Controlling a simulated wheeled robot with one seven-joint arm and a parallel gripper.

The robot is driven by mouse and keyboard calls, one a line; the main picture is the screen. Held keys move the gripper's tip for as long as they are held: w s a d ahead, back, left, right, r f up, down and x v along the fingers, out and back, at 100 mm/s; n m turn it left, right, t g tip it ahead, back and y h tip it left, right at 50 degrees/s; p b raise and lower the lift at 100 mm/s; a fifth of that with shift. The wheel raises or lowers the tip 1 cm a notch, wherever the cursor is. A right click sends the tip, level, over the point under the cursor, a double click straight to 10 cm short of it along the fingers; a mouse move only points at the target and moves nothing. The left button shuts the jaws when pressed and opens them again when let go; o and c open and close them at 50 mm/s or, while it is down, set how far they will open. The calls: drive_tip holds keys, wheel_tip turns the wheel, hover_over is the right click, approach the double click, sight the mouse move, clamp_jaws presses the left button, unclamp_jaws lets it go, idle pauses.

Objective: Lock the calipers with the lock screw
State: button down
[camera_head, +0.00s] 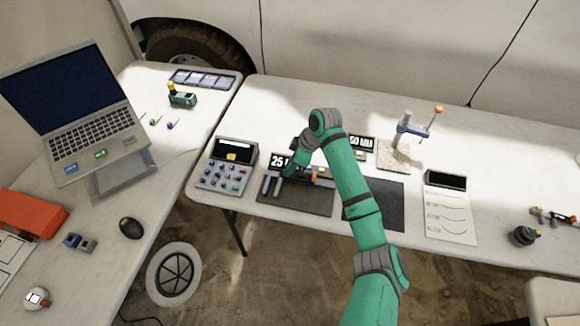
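My gripper (287,174) is down at the calipers, just right of the prongs. The fingers are small and partly hidden by my wrist, so I cannot tell whether they are open, shut or touching. The lock screw cannot be made out.
A keypad box (222,178) stands left of the mat. A second dark mat (388,205) lies right, partly behind my arm. A clamp stand (405,135) on a stone base stands behind it. A paper sheet (450,215) and a dark round object (523,236) lie farther right.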

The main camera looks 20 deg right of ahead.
drive_tip(key=shift+m, duration=0.3)
drive_tip(key=m, duration=0.1)
drive_tip(key=m+t+h, duration=0.1)
drive_tip(key=m, duration=0.3)
drive_tip(key=shift+s+a+t+h, duration=0.2)
drive_tip(key=shift+a+t+h, duration=0.1)
drive_tip(key=shift+a+t, duration=0.1)
drive_tip(key=m, duration=0.2)
drive_tip(key=m+h, duration=0.1)
drive_tip(key=m, duration=0.1)
drive_tip(key=m+h, duration=0.1)
drive_tip(key=m, duration=0.1)
drive_tip(key=shift+a+m, duration=0.25)
drive_tip(key=shift+m, duration=0.15)
drive_tip(key=m+h, duration=0.1)
drive_tip(key=m, duration=0.1)
drive_tip(key=m+h, duration=0.1)
drive_tip(key=m, duration=0.3)
drive_tip(key=shift+w+a+g+h, duration=0.15)
drive_tip(key=shift+a+g+h, duration=0.15)
drive_tip(key=shift+h, duration=0.1)
drive_tip(key=shift+w+m+g+h, duration=0.1)
drive_tip(key=shift+m+g+h, duration=0.25)
drive_tip(key=shift+m, duration=0.95)
drive_tip(key=shift+w+m+g+h, duration=0.1)
drive_tip(key=shift+m+g+h, duration=0.2)
drive_tip(key=shift+m, duration=1)
drive_tip(key=c, duration=1.7)
unclamp_jaws()
drive_tip(key=shift+a, duration=0.1)
